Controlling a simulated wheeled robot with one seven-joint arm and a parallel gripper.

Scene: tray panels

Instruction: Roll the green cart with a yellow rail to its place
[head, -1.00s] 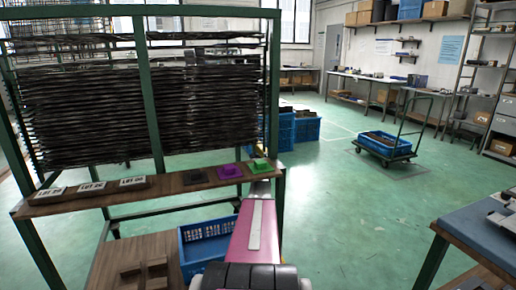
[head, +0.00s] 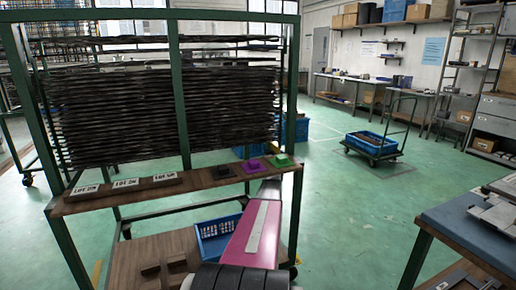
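A tall green-framed cart (head: 182,90) stands on the left with a thick stack of dark trays. I cannot make out a yellow rail on it; a small yellow patch (head: 97,272) shows at its lower left. Its wooden shelf (head: 125,200) carries several labelled blocks and dark, purple and green pieces. My pink arm reaches forward to the right end of that shelf, by the right post. My gripper is at its far end, too hidden to show whether it holds the frame.
A blue crate (head: 215,240) and wooden pieces (head: 165,268) sit on the cart's lower deck. A blue-topped table (head: 470,235) stands near on the right. Benches and shelves line the far wall. Green floor (head: 345,220) is clear between cart and table.

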